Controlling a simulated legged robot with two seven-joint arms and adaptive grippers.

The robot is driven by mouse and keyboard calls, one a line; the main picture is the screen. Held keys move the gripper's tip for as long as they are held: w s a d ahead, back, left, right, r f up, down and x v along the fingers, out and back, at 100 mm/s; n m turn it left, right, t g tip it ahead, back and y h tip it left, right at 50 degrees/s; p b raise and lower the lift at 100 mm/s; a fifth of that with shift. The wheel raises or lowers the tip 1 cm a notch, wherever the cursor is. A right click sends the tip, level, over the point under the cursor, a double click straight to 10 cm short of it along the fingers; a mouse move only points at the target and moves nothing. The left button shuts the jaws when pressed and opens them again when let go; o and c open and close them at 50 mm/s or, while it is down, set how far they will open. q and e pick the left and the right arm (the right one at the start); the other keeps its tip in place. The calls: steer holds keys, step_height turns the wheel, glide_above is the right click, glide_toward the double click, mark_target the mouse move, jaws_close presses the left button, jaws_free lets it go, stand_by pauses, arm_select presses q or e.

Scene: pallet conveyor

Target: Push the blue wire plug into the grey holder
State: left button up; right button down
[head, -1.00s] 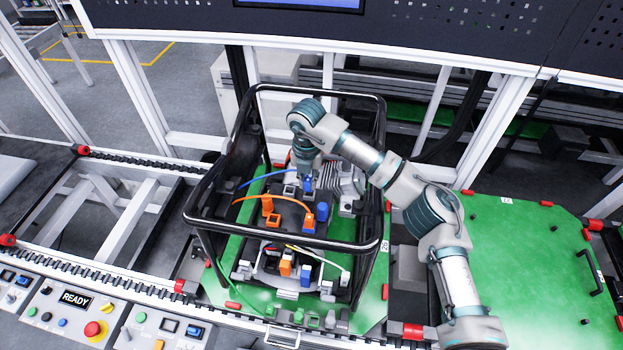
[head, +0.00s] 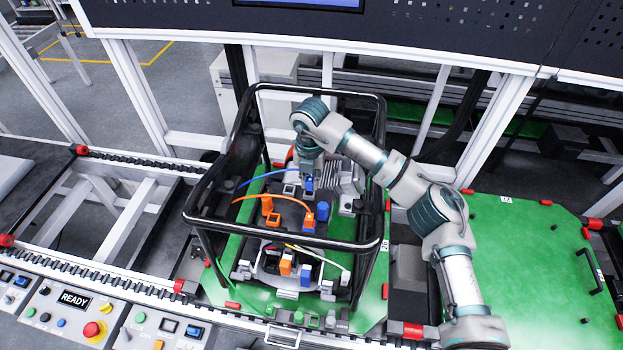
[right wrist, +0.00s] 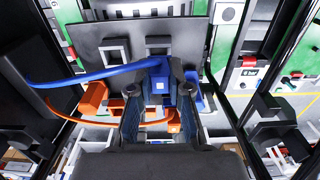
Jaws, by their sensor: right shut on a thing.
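The blue wire plug (right wrist: 158,82) is between the two fingers of my right gripper (right wrist: 160,112) in the right wrist view. It also shows under the gripper (head: 307,172) in the head view as a small blue block (head: 309,184). The blue wire (right wrist: 85,75) runs from the plug to the left. Two grey holders stand on the dark panel: one (right wrist: 158,46) lies directly beyond the plug, the other (right wrist: 115,50) to its left. I cannot tell whether the plug touches the holder. My left gripper is not in view.
A black tubular frame (head: 270,243) surrounds the work area, and my right arm reaches in over its right side. Orange plugs (head: 268,205) with an orange wire (head: 255,198) sit close by. A green pallet (head: 520,250) to the right is mostly clear.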

steer(key=shift+a+f, duration=0.15)
steer(key=shift+f, duration=0.05)
steer(key=shift+d+f+b, duration=0.4)
steer(key=shift+d+f, duration=0.05)
steer(key=shift+a+f, duration=0.25)
steer(key=shift+f, duration=0.2)
steer(key=c, duration=1.1)
jaws_free()
steer(key=shift+r, duration=0.1)
steer(key=shift+o, duration=0.4)
steer(key=shift+d, duration=0.2)
step_height(320, 180, up, 11)
steer(key=shift+w+f, duration=0.1)
steer(key=shift+f, duration=0.05)
steer(key=shift+d+r, duration=0.1)
steer(key=shift+r, duration=0.6)
